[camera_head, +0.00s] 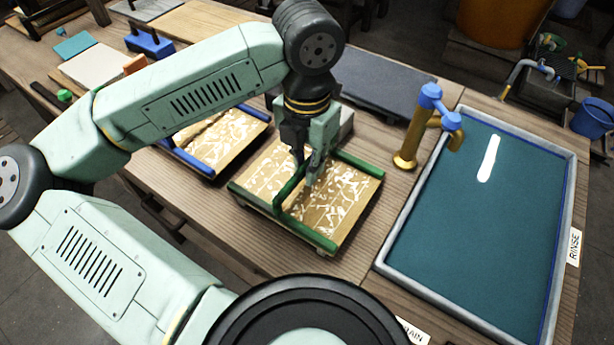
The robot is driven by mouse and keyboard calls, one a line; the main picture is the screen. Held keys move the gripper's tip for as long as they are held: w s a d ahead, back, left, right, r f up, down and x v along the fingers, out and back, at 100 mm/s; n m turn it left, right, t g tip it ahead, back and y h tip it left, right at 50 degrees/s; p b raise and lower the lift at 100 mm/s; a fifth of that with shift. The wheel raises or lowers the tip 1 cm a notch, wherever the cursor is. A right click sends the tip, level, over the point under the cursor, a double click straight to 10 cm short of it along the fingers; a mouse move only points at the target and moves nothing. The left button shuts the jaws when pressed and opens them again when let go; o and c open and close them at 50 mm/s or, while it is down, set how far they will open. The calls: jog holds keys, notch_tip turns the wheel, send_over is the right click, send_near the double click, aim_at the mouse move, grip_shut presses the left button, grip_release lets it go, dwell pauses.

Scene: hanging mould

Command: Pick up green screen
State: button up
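The green screen (262,188) is a tan sheet with white markings, edged by green bars, near the middle of the wooden table. A green bar crosses its middle, running up toward my gripper. My gripper (308,172) points down over this crossing bar, with its fingers at or very near it. The arm and fingers hide the screen's far part. I cannot tell whether the fingers are closed on the bar or only beside it.
A similar screen with blue edges (222,142) lies to the left, partly behind my arm. A brass and blue tap (412,140) stands right of the green screen, beside a teal rinse basin (480,240). A dark slab (375,83) lies behind.

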grip_shut()
